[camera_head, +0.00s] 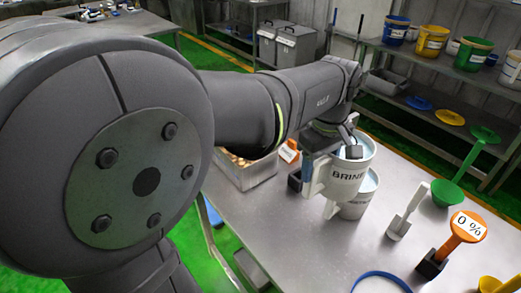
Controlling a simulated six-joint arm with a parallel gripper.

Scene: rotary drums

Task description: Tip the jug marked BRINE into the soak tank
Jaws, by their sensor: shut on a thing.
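The white jug marked BRINE (347,181) looks about upright at the middle right, with its handle to the left. My gripper (331,158) is shut on it at the handle side; the exact contact is partly hidden by the wrist. A second white jug (354,210) stands behind and below it, its lettering mostly covered. I cannot tell whether the two jugs touch. A metal tank (248,178) with brown contents sits left of the jugs, partly hidden behind my arm. I cannot tell for certain that it is the soak tank.
On the metal table (310,240) stand a white scoop (402,220), a green tool (462,178) and an orange "0 %" disc (467,227) with a black base. An orange-and-white tag (289,151) is near the tank. A blue loop (382,276) lies in front. Shelves hold buckets behind.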

